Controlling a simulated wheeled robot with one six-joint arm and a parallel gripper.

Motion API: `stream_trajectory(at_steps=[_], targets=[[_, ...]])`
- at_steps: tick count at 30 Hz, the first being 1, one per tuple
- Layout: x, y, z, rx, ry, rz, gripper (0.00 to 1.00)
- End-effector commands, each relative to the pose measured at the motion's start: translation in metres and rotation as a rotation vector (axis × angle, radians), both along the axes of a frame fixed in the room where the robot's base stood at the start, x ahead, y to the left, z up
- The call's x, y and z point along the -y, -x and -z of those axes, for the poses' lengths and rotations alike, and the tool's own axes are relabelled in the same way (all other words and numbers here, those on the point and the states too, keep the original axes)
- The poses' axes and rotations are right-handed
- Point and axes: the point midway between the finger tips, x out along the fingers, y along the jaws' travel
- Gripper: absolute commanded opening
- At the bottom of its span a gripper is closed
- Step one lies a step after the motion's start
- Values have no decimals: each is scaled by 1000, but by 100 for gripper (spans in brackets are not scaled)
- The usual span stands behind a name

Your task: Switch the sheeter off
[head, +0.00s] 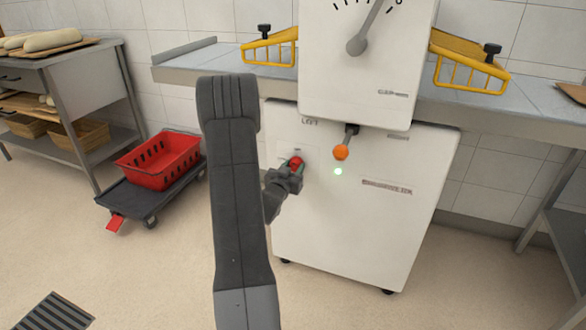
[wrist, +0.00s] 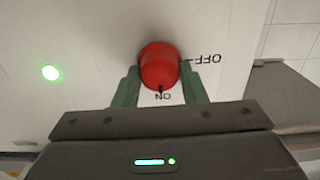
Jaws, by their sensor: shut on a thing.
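The sheeter (head: 360,220) is a white cabinet in the middle of the head view. Its red rotary knob (head: 296,161) is on the front, left of a lit green lamp (head: 338,172). My gripper (head: 291,172) is at the front panel, shut on the red knob. In the wrist view, the two green fingers stand on either side of the knob (wrist: 159,66). The knob's black pointer (wrist: 160,89) points at the ON label (wrist: 163,97), which appears upside down. The OFF label (wrist: 206,59) is to the right. The green lamp (wrist: 51,73) is lit at the left.
An orange ball-ended lever (head: 341,152) sticks out to the right of the knob. Yellow guards (head: 268,50) flank the upper housing above the worktable. A red crate (head: 160,160) on a low dolly stands to the left. The floor in front is clear.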

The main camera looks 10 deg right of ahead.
Motion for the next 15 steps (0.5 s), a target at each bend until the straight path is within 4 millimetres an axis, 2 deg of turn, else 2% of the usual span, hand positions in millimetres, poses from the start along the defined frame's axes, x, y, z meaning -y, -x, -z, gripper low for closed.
stream_trajectory(at_steps=[8, 15], targets=[[0, 0, 0, -32, 47, 0, 15], [-1, -1, 0, -121, 179, 0, 15]])
